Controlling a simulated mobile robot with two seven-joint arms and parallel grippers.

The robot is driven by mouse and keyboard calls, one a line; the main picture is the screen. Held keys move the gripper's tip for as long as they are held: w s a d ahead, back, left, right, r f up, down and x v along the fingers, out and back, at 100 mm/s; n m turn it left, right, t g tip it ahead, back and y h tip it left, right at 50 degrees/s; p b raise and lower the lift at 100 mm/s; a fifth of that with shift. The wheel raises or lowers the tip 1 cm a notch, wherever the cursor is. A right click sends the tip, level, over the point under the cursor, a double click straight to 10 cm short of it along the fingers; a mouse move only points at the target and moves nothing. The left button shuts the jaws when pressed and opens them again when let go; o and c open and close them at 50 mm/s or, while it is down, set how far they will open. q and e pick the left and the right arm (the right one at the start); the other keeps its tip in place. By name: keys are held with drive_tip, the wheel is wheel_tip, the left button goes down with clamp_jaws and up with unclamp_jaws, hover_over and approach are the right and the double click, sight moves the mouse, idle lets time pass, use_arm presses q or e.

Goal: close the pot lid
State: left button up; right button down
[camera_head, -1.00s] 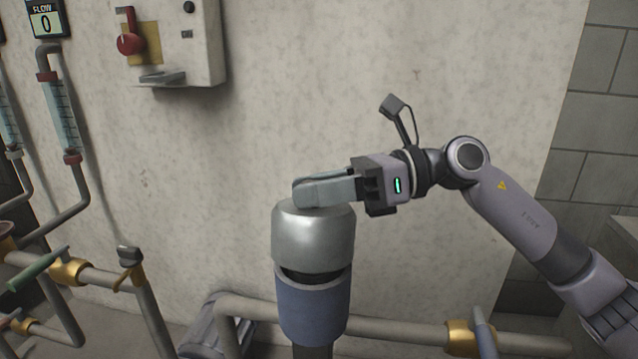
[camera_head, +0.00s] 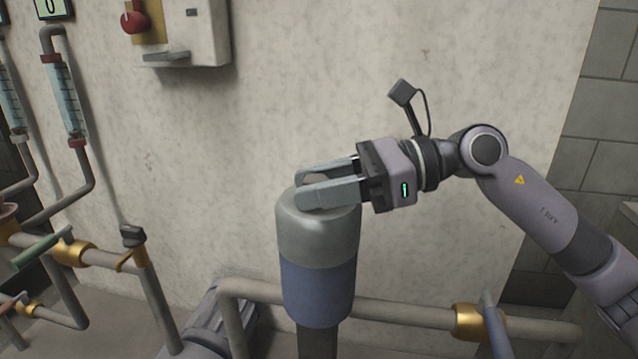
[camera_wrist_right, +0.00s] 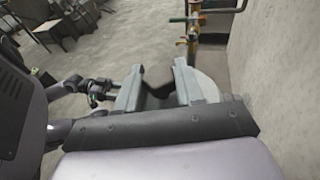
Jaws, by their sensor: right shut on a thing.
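The pot has a blue-grey cylindrical body (camera_head: 318,293) standing upright on a dark post. Its silver domed lid (camera_head: 318,238) sits on the body, with no dark gap showing between them in the head view. My right gripper (camera_head: 328,187) comes in from the right at the top of the lid. Its two fingers lie a little apart, shut on the lid's top part, which is mostly hidden between them. The fingers also show in the right wrist view (camera_wrist_right: 160,88), with the lid's pale edge beside them. What looks like my left gripper (camera_wrist_right: 100,88) is small and unclear there.
A concrete wall is close behind the pot. A horizontal pipe with a brass valve (camera_head: 469,322) runs behind and right of it. Pipes with a green-handled valve (camera_head: 72,250) stand at left. A wall box with a red knob (camera_head: 134,22) is above left.

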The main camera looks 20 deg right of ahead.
drive_tip(key=c, duration=0.8)
unclamp_jaws()
drive_tip(key=shift+s, duration=0.1)
drive_tip(key=shift+v, duration=3.6)
drive_tip(key=shift+s, duration=0.1)
